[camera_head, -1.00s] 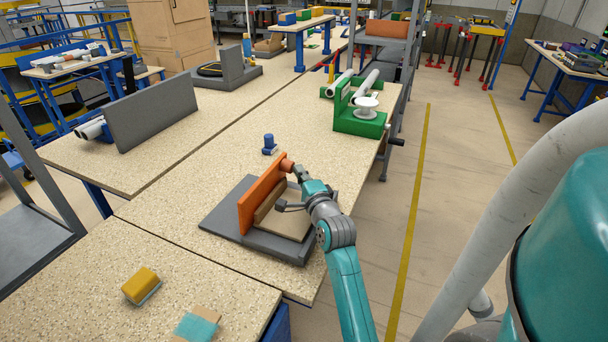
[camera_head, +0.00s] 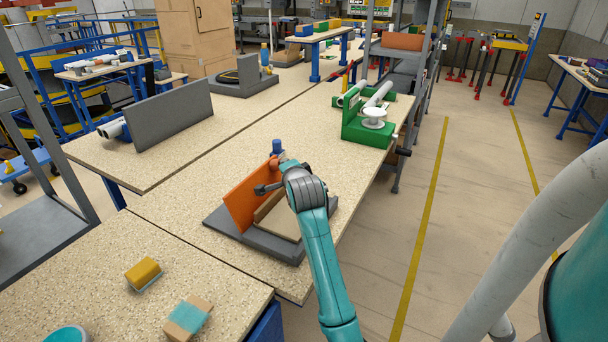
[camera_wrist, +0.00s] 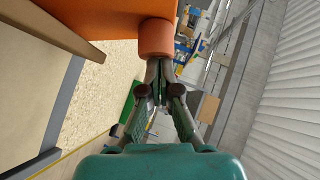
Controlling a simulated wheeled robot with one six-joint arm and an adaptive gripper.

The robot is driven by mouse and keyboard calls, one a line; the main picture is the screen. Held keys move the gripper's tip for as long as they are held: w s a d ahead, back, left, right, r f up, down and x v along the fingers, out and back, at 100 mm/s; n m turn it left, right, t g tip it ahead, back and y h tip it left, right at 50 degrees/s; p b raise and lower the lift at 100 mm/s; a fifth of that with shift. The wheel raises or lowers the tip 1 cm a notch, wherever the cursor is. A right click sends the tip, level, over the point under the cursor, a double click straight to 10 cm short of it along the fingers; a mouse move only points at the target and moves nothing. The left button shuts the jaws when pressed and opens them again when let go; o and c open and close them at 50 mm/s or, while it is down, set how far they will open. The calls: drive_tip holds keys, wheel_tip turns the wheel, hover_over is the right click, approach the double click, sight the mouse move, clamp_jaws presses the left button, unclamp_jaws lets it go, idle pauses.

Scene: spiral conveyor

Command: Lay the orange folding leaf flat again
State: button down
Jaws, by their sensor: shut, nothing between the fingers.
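The orange folding leaf (camera_head: 241,203) stands steeply on a grey base plate (camera_head: 272,249), with its upper edge leaning to the left. In the wrist view the leaf (camera_wrist: 108,14) fills the top, and its orange round knob (camera_wrist: 157,37) sits just ahead of my fingers. My gripper (camera_wrist: 160,65) is shut and empty, with its fingertips at the knob's near end; they seem to touch it. In the head view my wrist hides most of the fingers and part of the leaf's far end.
A tan board (camera_head: 283,219) lies on the plate right of the leaf. A blue object (camera_head: 277,147) stands just behind. A green fixture (camera_head: 366,128) with a white spool is farther back. The bench is bare left of the plate.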

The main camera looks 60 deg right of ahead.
sight(268, 160)
drive_tip(key=w+n+g, duration=0.1)
drive_tip(key=w, duration=0.1)
drive_tip(key=w+n+g, duration=0.1)
drive_tip(key=w, duration=0.1)
drive_tip(key=w+n+g+y, duration=0.1)
drive_tip(key=w+g, duration=0.1)
drive_tip(key=shift+a+f, duration=0.1)
drive_tip(key=shift+a, duration=0.2)
drive_tip(key=w+f+g, duration=0.1)
drive_tip(key=w+f+n+g, duration=0.1)
drive_tip(key=w+g, duration=0.1)
drive_tip(key=w+f+n+g, duration=0.1)
drive_tip(key=w, duration=0.1)
drive_tip(key=shift+a+f, duration=0.15)
drive_tip(key=shift+w+f, duration=0.7)
drive_tip(key=shift+f, duration=0.2)
drive_tip(key=shift+a+f, duration=0.1)
drive_tip(key=shift+f, duration=0.25)
